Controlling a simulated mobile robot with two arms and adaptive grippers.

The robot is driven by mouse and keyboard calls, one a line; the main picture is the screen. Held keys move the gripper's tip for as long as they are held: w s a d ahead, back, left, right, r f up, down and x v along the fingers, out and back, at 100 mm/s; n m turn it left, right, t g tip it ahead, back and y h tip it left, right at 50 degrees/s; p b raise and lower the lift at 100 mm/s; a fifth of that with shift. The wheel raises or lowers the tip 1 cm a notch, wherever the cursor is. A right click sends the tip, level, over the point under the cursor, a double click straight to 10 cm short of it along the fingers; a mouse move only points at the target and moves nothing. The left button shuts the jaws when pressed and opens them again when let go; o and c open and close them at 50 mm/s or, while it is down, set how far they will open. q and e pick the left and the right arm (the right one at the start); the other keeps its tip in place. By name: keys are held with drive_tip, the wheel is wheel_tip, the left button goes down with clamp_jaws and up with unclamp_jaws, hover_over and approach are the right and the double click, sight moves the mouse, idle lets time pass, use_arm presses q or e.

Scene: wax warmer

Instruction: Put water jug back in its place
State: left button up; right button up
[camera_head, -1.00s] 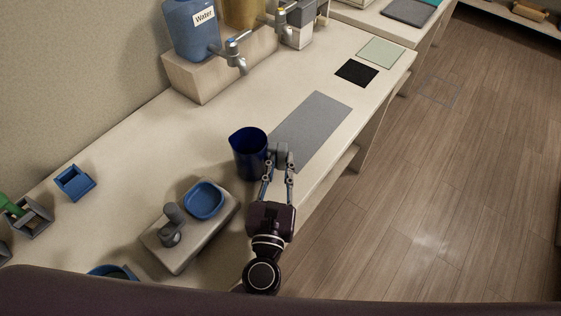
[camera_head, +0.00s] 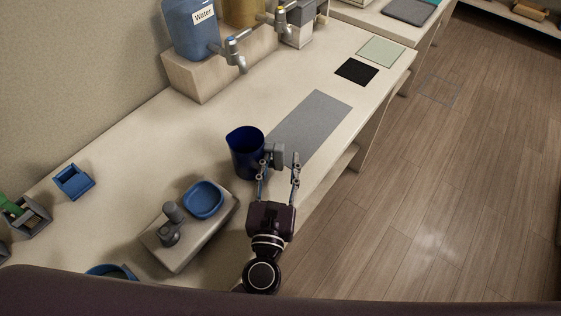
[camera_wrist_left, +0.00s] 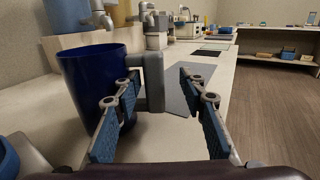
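The water jug (camera_head: 246,154) is a dark blue open pitcher with a grey handle (camera_head: 275,154). It stands upright on the counter, beside the near end of a grey mat (camera_head: 311,126). My left gripper (camera_head: 279,168) is open at the handle, with one finger near the jug's body and the other right of the handle. In the left wrist view the jug (camera_wrist_left: 92,88) is at the left and its handle (camera_wrist_left: 153,82) stands between the spread fingers (camera_wrist_left: 157,84), with space on its right side. My right gripper is not in view.
A blue dispenser labelled Water (camera_head: 190,30) with a tap stands on a raised block (camera_head: 200,81). A scale-like stand with a blue dish (camera_head: 203,200) is near the jug's left. A black mat (camera_head: 357,72) and a pale green mat (camera_head: 381,52) lie farther back.

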use_arm(q)
drive_tip(key=shift+s, duration=0.15)
idle(0.3)
drive_tip(key=shift+s, duration=0.15)
drive_tip(key=shift+s+a+b, duration=0.15)
drive_tip(key=shift+s+b, duration=0.25)
drive_tip(key=shift+s, duration=1.45)
drive_tip(key=shift+s+a+b, duration=0.1)
drive_tip(key=shift+s+b, duration=0.3)
drive_tip(key=shift+s, duration=1.45)
drive_tip(key=s, duration=1.2)
drive_tip(key=shift+a, duration=0.35)
